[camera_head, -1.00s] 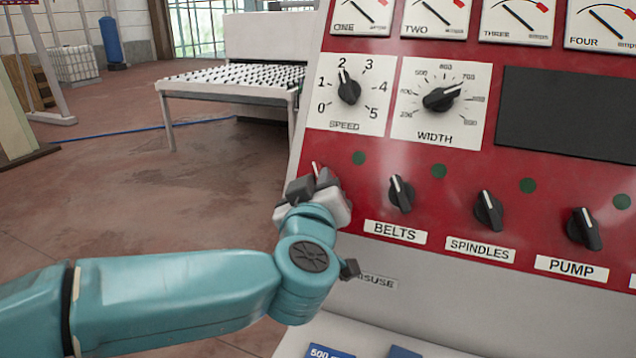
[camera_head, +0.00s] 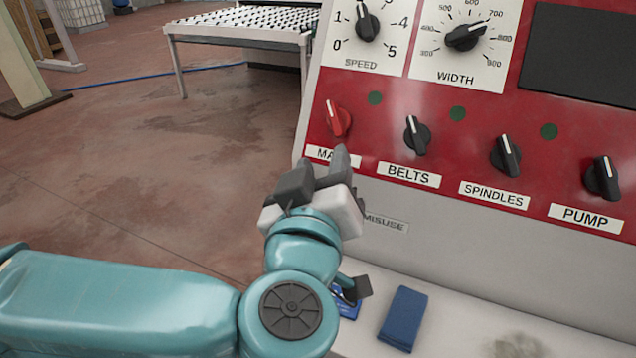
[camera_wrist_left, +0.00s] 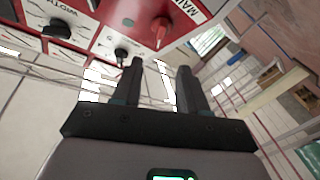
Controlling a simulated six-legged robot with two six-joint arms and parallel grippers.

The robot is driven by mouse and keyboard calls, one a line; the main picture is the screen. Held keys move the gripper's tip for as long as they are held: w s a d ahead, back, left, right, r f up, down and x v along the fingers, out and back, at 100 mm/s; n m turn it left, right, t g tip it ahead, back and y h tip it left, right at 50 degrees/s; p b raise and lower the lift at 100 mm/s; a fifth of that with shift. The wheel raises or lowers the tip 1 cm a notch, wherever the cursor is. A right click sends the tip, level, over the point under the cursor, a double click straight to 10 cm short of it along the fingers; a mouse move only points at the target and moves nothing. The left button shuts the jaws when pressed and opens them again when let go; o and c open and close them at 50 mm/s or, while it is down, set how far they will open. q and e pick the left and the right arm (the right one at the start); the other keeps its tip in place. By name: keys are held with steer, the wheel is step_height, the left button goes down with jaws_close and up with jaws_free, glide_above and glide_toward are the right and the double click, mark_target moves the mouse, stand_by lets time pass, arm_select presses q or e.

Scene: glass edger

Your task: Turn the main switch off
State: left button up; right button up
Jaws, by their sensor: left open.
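The main switch (camera_head: 337,118) is a red knob with a white pointer line, at the left end of the row of knobs on the red panel. Its white label (camera_head: 328,155) is partly covered by my gripper. The red knob also shows in the left wrist view (camera_wrist_left: 160,30), beyond the fingertips. My left gripper (camera_head: 318,168) is below the knob, open and empty, with its fingers pointing up toward the panel and apart from the knob. In the left wrist view its two dark fingers (camera_wrist_left: 162,75) stand apart with nothing between them. My right gripper is not in view.
Black knobs for belts (camera_head: 417,136), spindles (camera_head: 505,155) and pump (camera_head: 603,178) stick out to the right. The speed dial (camera_head: 367,25) and width dial (camera_head: 464,37) are above. Open floor is to the left.

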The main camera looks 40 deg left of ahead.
arm_select(q)
steer(key=v, duration=0.3)
steer(key=shift+s+d, duration=0.1)
steer(key=shift+s, duration=0.15)
steer(key=shift+s+d, duration=0.1)
stand_by(0.4)
